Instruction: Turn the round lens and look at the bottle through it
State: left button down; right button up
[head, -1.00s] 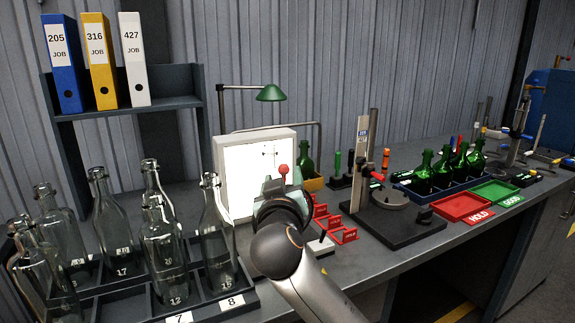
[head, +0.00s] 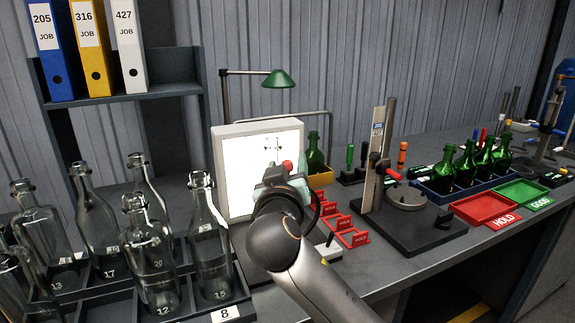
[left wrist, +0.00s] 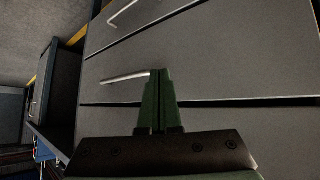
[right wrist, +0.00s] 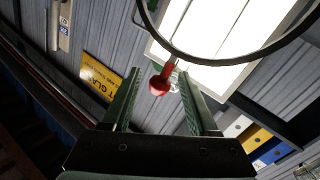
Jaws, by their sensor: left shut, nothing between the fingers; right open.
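A thin dark lens ring (right wrist: 185,50) arcs across the top of the right wrist view, before a lit panel. In the head view my right arm hides most of the lens. A red ball knob (right wrist: 160,83) shows between the fingers of my right gripper (right wrist: 156,76); it also shows in the head view (head: 287,165). The right gripper (head: 285,174) is open, and I cannot tell whether it touches the knob. A green bottle (head: 315,158) stands in a yellow tray right of the panel. My left gripper (left wrist: 160,76) is shut and empty, facing grey drawers.
Clear bottles (head: 209,255) stand in a crate at left. Red HOLD stands (head: 350,234) and a gauge with an upright post (head: 378,165) are right of my right arm.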

jog(key=shift+c, duration=0.2)
grip_shut()
dwell(1.1)
